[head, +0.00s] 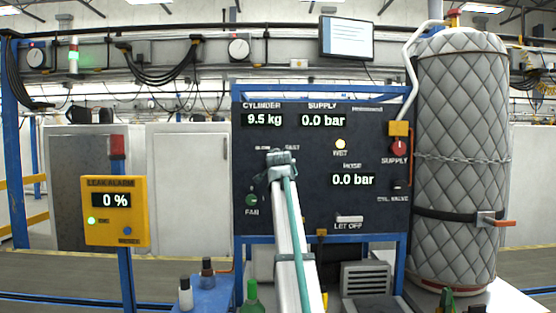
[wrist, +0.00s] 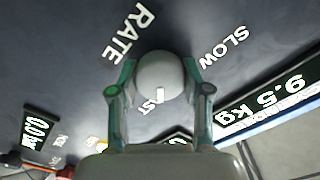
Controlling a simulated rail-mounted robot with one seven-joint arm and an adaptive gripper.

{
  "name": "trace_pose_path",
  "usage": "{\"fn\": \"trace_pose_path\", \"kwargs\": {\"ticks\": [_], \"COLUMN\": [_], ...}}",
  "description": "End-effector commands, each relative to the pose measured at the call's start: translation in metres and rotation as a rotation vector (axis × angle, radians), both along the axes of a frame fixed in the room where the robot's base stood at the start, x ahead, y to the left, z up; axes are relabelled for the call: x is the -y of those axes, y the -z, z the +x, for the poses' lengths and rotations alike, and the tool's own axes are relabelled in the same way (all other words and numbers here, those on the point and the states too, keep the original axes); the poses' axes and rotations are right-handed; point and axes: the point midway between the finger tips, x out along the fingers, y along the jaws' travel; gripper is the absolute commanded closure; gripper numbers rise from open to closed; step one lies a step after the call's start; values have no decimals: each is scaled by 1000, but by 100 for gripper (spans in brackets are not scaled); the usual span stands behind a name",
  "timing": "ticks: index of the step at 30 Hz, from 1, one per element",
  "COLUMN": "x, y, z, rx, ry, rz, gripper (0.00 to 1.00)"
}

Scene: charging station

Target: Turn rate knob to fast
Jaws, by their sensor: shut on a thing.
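The rate knob (wrist: 160,74) is a pale rounded knob on the dark panel (head: 375,120). It sits between the two fingers of my gripper (wrist: 160,88), which is shut on it. The RATE label (wrist: 128,32) and the SLOW label (wrist: 223,46) are readable in the wrist view. The FAST label (wrist: 143,107) is partly hidden by the knob. A short white mark shows at the knob's lower edge, near FAST; I cannot tell if it is the pointer. In the head view my gripper (head: 282,160) covers the knob.
The panel carries a green fan knob (head: 251,200), a red supply knob (head: 399,147), a lit yellow lamp (head: 340,144) and a let-off switch (head: 349,219). A quilted cylinder (head: 460,150) stands right. A yellow leak alarm box (head: 115,232) stands left. Bottles stand below.

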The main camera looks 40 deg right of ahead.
Motion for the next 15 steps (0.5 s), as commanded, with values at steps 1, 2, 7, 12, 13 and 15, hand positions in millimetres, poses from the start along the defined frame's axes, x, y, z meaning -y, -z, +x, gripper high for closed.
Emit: {"fn": "trace_pose_path", "kwargs": {"ticks": [1, 2, 7, 12, 13, 15], "x": [0, 0, 0, 0, 0, 0], "y": [0, 0, 0, 0, 0, 0], "z": [0, 0, 0, 0, 0, 0], "rx": [3, 3, 2, 1, 1, 1], "ry": [-1, -1, -1, -1, -1, -1], "rz": [3, 3, 1, 0, 0, 0], "gripper": [87, 87, 27, 27, 27, 27]}}
